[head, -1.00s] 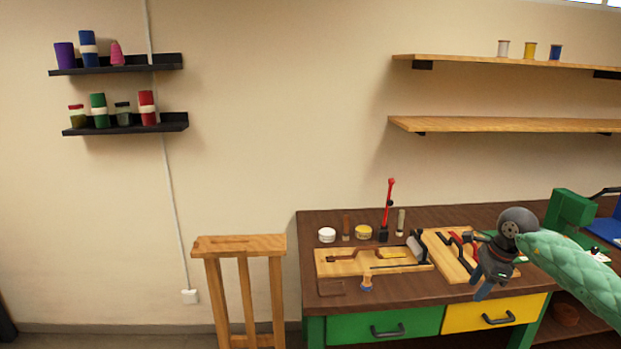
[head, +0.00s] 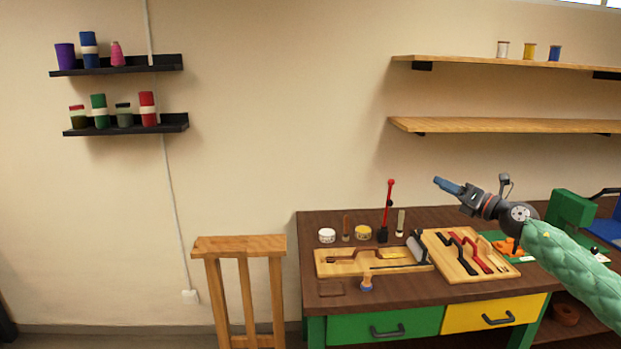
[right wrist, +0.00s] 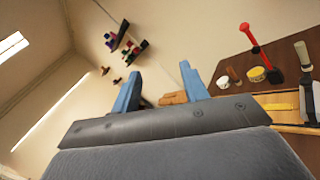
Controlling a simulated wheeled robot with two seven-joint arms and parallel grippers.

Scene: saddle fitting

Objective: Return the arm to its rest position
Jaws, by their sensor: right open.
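My right gripper (head: 446,185) is raised above the workbench in the head view, its blue fingers pointing left. My green-sleeved right arm comes in from the lower right. In the right wrist view the two blue fingers (right wrist: 158,92) stand apart with nothing between them, so the gripper is open and empty. My left gripper is in neither view.
The brown workbench (head: 410,292) carries two wooden tool boards (head: 325,266), jars, a red upright tool (head: 388,207) and a green machine (head: 570,211). A wooden stand (head: 240,246) is left of it. Two wooden shelves (head: 500,125) hang above. Black shelves (head: 120,70) hang far left.

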